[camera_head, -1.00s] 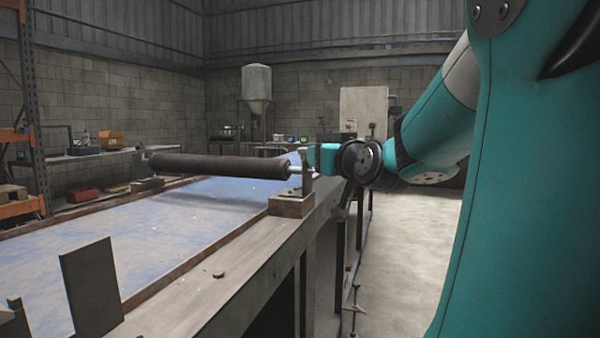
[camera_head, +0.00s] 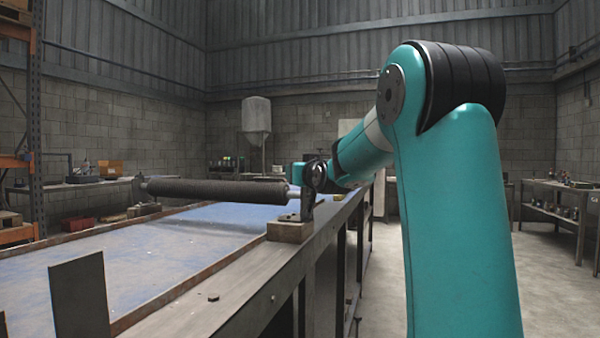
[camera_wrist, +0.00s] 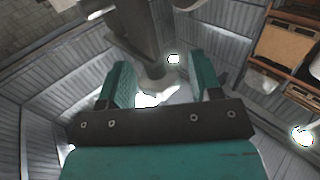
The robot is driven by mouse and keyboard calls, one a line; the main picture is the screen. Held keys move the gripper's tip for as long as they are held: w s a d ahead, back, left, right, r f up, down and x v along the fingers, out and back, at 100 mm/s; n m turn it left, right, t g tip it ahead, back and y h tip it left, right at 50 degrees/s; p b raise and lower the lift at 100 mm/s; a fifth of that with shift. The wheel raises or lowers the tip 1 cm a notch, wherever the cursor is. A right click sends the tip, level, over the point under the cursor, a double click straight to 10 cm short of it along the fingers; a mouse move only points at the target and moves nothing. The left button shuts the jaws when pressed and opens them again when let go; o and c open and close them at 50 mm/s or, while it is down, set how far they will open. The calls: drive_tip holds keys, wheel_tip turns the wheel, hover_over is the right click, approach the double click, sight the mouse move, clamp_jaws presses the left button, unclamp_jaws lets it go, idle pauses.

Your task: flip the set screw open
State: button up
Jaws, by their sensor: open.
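The dark mesh tube (camera_head: 215,190) lies across the blue table, its near end held by an upright grey bracket (camera_head: 307,205) on a block at the table's edge. My gripper (camera_wrist: 160,80) is open in the wrist view, with two teal fingers apart. A grey bracket-like part (camera_wrist: 135,35) reaches down from the top of that view, and its rounded lower end (camera_wrist: 157,80) shows between the fingers. I cannot tell whether they touch. I cannot make out the set screw clearly. In the head view the gripper is mostly hidden behind the bracket and my wrist.
The blue table (camera_head: 130,250) has raised rusty edges. A dark upright plate (camera_head: 80,297) stands at its near left. The floor right of the table is open, with a side bench (camera_head: 555,200) at the far right. A shelf rack (camera_wrist: 285,50) shows in the wrist view.

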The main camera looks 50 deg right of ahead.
drive_tip(key=shift+w+d, duration=0.35)
drive_tip(key=shift+w, duration=0.25)
drive_tip(key=c, duration=0.9)
drive_tip(key=shift+c, duration=0.2)
